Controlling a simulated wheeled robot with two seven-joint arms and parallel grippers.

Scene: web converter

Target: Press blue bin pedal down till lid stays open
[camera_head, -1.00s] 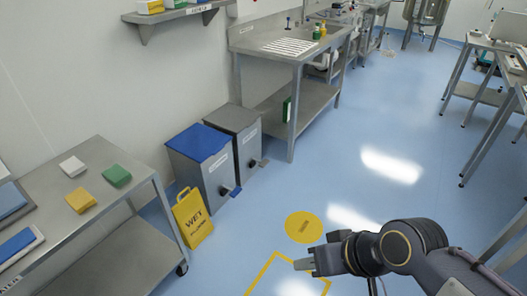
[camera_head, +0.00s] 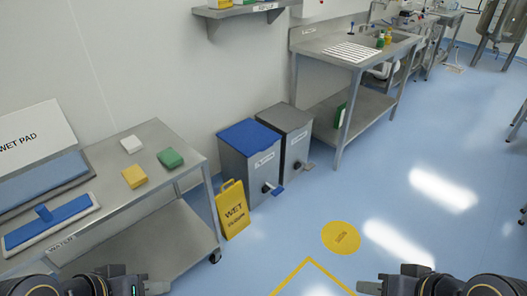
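The blue bin is a grey box with a blue lid (camera_head: 249,136), standing against the wall left of centre. Its lid is shut. Its blue pedal (camera_head: 277,190) sticks out low at the front right. My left gripper (camera_head: 158,288) is at the bottom edge of the view, left of centre, and my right gripper (camera_head: 369,287) is at the bottom edge, right of centre. Both are far from the bin and touch nothing that I can see. Their fingers are seen edge-on, so their opening cannot be told.
A grey-lidded bin (camera_head: 286,118) stands right beside the blue one. A yellow wet-floor sign (camera_head: 233,209) stands in front of it. A wheeled steel cart (camera_head: 110,194) is at left, a steel sink table (camera_head: 340,68) behind right. The floor around the yellow disc (camera_head: 341,237) is clear.

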